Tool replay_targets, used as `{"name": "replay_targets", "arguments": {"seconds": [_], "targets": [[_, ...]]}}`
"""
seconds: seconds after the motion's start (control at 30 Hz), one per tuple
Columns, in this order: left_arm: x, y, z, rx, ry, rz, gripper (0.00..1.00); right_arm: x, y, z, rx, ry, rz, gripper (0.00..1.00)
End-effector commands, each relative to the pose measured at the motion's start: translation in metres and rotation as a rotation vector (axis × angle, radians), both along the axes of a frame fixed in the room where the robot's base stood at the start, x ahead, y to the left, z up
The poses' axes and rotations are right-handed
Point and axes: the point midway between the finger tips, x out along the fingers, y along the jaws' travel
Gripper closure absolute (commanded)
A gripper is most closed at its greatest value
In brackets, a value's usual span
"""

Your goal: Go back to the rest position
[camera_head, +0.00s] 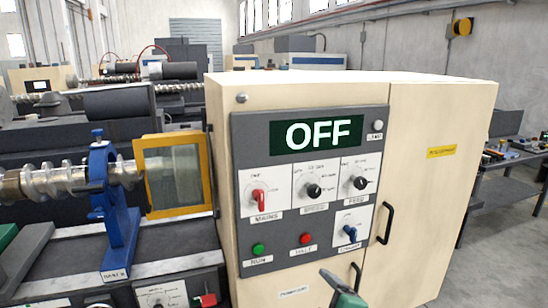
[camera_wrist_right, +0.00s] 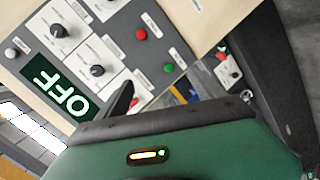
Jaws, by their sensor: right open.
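My right gripper (camera_head: 343,280) shows at the bottom edge of the head view, in front of the cabinet's lower part. Its green body and dark fingers also fill the lower and right part of the right wrist view (camera_wrist_right: 185,85). The fingers are apart, and I see nothing held between them. The control cabinet (camera_head: 430,220) has a dark panel (camera_head: 240,200) with a lit display (camera_head: 318,134) reading OFF. The panel bears a red mains knob (camera_head: 259,198), black knobs, a blue knob (camera_head: 350,233), a green button (camera_head: 258,250) and a red button (camera_head: 306,239). My left gripper is not in view.
A machine with a metal screw shaft (camera_head: 60,180), a blue stand (camera_head: 118,235) and a yellow-framed guard (camera_head: 173,175) stands left of the cabinet. A workbench (camera_head: 515,160) with small items is at the right. Grey floor (camera_head: 500,270) lies open beside the cabinet.

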Motion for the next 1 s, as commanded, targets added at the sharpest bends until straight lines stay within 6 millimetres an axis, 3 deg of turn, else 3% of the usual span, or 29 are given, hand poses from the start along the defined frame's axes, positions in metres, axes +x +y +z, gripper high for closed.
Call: {"name": "replay_targets", "arguments": {"seconds": [0.17, 0.3, 0.43, 0.5, 0.6, 1.0], "targets": [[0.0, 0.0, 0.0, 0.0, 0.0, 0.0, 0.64, -0.028, -0.035, -0.079, 0.208, 0.308, -0.214, 0.22], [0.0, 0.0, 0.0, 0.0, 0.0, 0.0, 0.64, -0.085, -0.072, -0.159, 0.443, 0.639, -0.554, 0.22], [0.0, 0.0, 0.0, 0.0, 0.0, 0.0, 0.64, -0.145, -0.094, -0.206, 0.609, 0.864, -0.888, 0.22], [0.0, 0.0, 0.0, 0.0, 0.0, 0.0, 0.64, -0.166, -0.099, -0.218, 0.656, 0.926, -1.006, 0.22], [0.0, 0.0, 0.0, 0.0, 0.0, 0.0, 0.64, -0.18, -0.102, -0.225, 0.685, 0.962, -1.086, 0.22], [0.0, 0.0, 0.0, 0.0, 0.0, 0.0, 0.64, -0.18, -0.101, -0.225, 0.688, 0.963, -1.089, 0.22]]}}
